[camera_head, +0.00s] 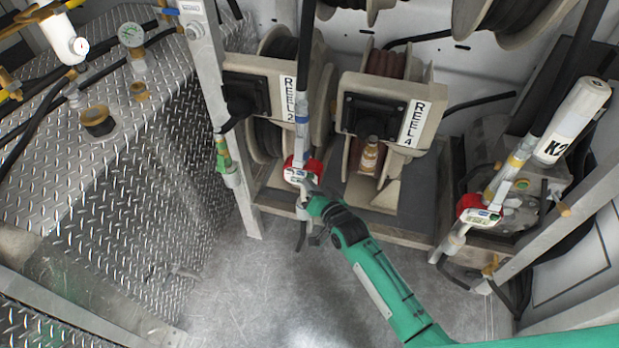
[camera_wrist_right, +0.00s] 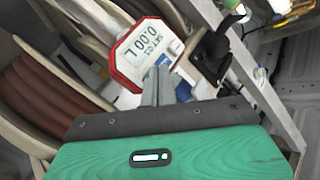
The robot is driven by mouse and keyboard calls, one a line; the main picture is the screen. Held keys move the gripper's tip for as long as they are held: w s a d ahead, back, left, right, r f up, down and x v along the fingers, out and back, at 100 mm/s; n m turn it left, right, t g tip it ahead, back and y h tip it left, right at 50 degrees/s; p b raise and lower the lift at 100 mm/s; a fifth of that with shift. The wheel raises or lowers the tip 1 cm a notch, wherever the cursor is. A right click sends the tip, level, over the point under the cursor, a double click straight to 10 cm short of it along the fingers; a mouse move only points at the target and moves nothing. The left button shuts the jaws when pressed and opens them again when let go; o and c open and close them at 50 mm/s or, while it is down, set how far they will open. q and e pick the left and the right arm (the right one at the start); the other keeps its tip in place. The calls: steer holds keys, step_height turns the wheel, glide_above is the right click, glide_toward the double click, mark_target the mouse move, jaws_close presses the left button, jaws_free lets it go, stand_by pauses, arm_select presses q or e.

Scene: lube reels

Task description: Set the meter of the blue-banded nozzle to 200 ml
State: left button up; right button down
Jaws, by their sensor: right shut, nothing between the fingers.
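A nozzle with a red-framed meter (camera_head: 300,172) hangs in front of Reel 2 in the head view. In the right wrist view, this meter (camera_wrist_right: 147,48) shows a tilted display reading about 0.00 L; the smaller text is hard to read. A blue part (camera_wrist_right: 184,91) shows just beside it, so this looks like the blue-banded nozzle. My right gripper (camera_head: 310,192) is shut and empty, its fingertips (camera_wrist_right: 157,78) close to the meter's lower edge. I cannot tell whether they touch. My left gripper is not in view.
A second red meter nozzle (camera_head: 478,212), with a yellow band above it, hangs at the right by a white K2 cylinder (camera_head: 573,120). The Reel 2 (camera_head: 262,95) and Reel 4 (camera_head: 392,108) housings stand behind. A metal post (camera_head: 215,90) rises left of Reel 2.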

steer(key=shift+w+d, duration=0.15)
steer(key=shift+w, duration=0.25)
stand_by(0.3)
steer(key=shift+s+a+p, duration=0.15)
steer(key=shift+s+p, duration=0.15)
steer(key=shift+s, duration=0.25)
steer(key=shift+s+a+p, duration=0.15)
steer(key=shift+s+p, duration=0.15)
steer(key=shift+s, duration=0.2)
steer(key=s+p, duration=0.1)
steer(key=s+a, duration=0.1)
steer(key=s, duration=0.1)
steer(key=s+p, duration=0.1)
steer(key=shift+s+a+p, duration=0.3)
steer(key=shift+s, duration=0.1)
